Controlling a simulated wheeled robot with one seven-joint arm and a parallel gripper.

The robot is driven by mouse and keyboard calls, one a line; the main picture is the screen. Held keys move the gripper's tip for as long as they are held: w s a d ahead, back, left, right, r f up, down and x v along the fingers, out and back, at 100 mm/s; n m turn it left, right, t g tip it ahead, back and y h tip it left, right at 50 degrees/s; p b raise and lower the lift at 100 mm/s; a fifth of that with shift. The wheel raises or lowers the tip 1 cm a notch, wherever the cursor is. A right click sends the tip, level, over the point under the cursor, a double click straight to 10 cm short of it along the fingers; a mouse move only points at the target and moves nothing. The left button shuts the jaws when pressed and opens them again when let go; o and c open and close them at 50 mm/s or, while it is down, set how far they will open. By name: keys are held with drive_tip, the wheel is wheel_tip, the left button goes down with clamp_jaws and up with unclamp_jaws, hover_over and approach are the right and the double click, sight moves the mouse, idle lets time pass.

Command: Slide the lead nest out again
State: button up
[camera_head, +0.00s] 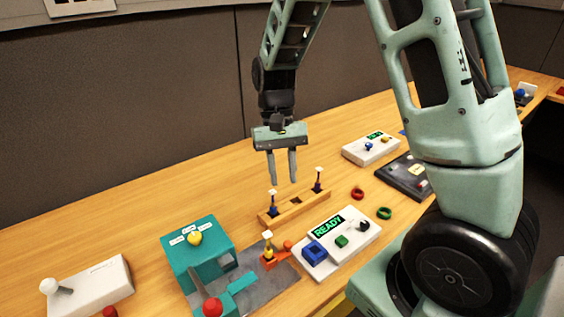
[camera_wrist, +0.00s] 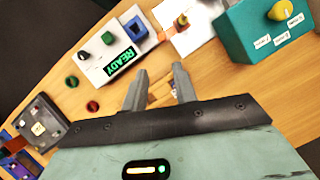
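An orange holder (camera_head: 268,262), which looks like the lead nest, sits on a grey plate (camera_head: 262,288) between the teal box and the white panel. A small yellow lead with a white top (camera_head: 267,243) stands upright in it. The teal box (camera_head: 196,254) has a yellow knob on top, and a teal tongue juts from its front. My gripper (camera_head: 281,181) is open and empty, pointing down above the wooden rack, behind and above the orange holder. In the wrist view, the spread fingers (camera_wrist: 159,73) have nothing between them; orange shows past them at the white panel's edge.
The wooden rack (camera_head: 294,207) holds two upright leads with white tops. A white panel (camera_head: 345,247) reads READY. Red and green rings (camera_head: 384,213) lie on the table. A second white panel (camera_head: 371,149) and a dark panel stand to the right. A white joystick box (camera_head: 92,288) stands at the left.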

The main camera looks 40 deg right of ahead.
drive_tip(key=shift+v, duration=1.1)
drive_tip(key=s+a+r+n+t, duration=0.1)
drive_tip(key=s+a+n+t, duration=0.1)
drive_tip(key=s+a+n, duration=0.4)
drive_tip(key=s+a+r+n+t+h, duration=0.1)
drive_tip(key=s+a+r+n+t, duration=0.1)
drive_tip(key=s+a+n, duration=0.4)
drive_tip(key=s+a, duration=0.5)
drive_tip(key=s, duration=0.1)
drive_tip(key=shift+s+a, duration=0.2)
drive_tip(key=shift+a, duration=0.2)
